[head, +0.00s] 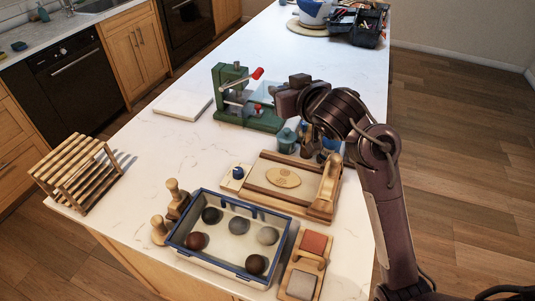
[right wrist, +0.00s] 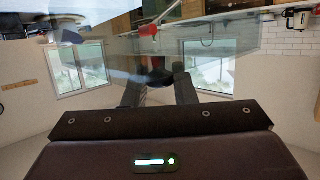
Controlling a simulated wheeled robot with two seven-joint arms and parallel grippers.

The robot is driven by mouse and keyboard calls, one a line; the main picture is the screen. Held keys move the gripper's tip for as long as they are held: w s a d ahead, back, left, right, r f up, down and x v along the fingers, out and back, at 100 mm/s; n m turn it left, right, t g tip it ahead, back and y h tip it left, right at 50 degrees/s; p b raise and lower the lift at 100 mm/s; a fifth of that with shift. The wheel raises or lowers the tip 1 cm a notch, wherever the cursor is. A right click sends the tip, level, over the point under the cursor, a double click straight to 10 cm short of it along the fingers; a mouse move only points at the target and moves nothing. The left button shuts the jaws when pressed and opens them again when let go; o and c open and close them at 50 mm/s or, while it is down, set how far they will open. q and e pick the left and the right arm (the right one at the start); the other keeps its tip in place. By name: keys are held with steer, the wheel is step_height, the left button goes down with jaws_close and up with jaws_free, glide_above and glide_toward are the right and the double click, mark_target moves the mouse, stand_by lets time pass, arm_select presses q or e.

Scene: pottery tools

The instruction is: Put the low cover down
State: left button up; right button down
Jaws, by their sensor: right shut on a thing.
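The low cover seems to be the clear, see-through panel (head: 264,88) on the green machine (head: 236,108), which has a red-tipped lever and stands mid-counter. In the head view the panel looks raised and tilted, partly hidden behind my right gripper (head: 278,102). The right gripper is at the machine's right side. In the right wrist view its two fingers (right wrist: 160,90) are closed around a small dark piece by the clear panel (right wrist: 215,38); the exact grip is hard to see. My left gripper is not in view.
In front stand a wooden board (head: 260,203), a blue-rimmed bin (head: 228,256) of several balls, and a teal jar (head: 287,140) with tools close below my right arm. A wooden rack (head: 75,172) stands left. A white slab (head: 184,105) lies left of the machine. The left-middle counter is clear.

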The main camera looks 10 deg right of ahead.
steer(key=f, duration=0.6)
steer(key=s+f, duration=0.1)
steer(key=f, duration=0.5)
steer(key=s+f, duration=0.1)
steer(key=f, duration=0.5)
steer(key=shift+s+d+f, duration=0.1)
steer(key=shift+d+f, duration=0.2)
steer(key=shift+d, duration=0.1)
steer(key=shift+f, duration=0.2)
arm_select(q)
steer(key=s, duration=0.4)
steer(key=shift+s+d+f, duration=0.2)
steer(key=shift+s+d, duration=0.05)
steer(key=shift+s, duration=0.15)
